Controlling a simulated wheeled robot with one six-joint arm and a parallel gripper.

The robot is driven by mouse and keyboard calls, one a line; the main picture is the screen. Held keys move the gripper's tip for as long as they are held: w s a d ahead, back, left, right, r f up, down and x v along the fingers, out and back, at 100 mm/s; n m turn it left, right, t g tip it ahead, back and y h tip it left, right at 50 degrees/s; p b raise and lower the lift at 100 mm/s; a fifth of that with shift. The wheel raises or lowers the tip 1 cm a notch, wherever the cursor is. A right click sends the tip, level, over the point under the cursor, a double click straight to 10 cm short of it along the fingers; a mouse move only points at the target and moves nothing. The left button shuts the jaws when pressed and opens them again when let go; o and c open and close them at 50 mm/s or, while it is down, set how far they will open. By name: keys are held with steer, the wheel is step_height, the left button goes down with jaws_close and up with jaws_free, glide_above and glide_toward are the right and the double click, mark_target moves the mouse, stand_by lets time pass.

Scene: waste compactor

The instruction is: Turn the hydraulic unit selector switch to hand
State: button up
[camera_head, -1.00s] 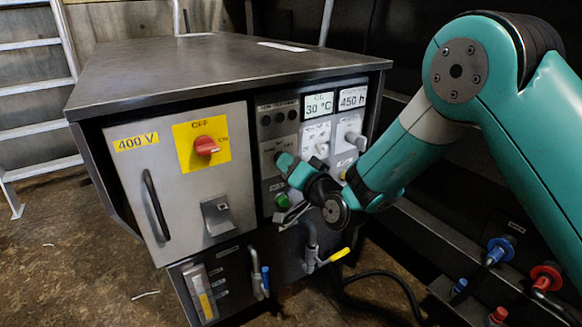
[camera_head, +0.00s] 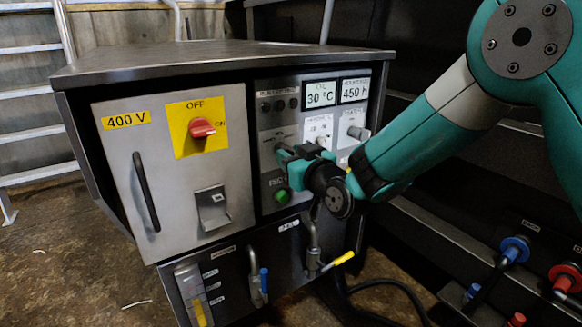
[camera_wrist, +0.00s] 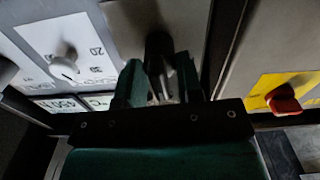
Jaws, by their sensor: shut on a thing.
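The hydraulic unit is a metal cabinet (camera_head: 230,62) with a control panel on its front right. My gripper (camera_head: 284,153) is at the middle of that panel, above the green button (camera_head: 282,196). In the wrist view, my gripper (camera_wrist: 158,82) has its two fingers on either side of a dark selector switch (camera_wrist: 158,50), shut on it. The switch's handle seems to lie along the fingers, but its exact position mark is hidden. In the head view my fingers cover the switch and its label.
A red rotary switch (camera_head: 201,129) on a yellow plate is left of the panel. A white dial plate (camera_head: 318,130) and another knob (camera_head: 358,132) sit close to the right. Yellow- and blue-handled levers (camera_head: 342,258) are below. Hose couplings (camera_head: 515,248) stand at the lower right.

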steer(key=n+b, duration=0.1)
steer(key=n, duration=0.1)
steer(key=n+b, duration=0.2)
steer(key=shift+s+a+f+n, duration=0.1)
steer(key=shift+f+n, duration=0.05)
steer(key=shift+n, duration=0.15)
steer(key=shift+n+b, duration=0.9)
steer(key=shift+n, duration=0.7)
steer(key=shift+a+n, duration=0.1)
steer(key=shift+n, duration=0.2)
steer(key=o, duration=0.6)
steer(key=shift+s, duration=0.1)
steer(key=shift+c, duration=0.2)
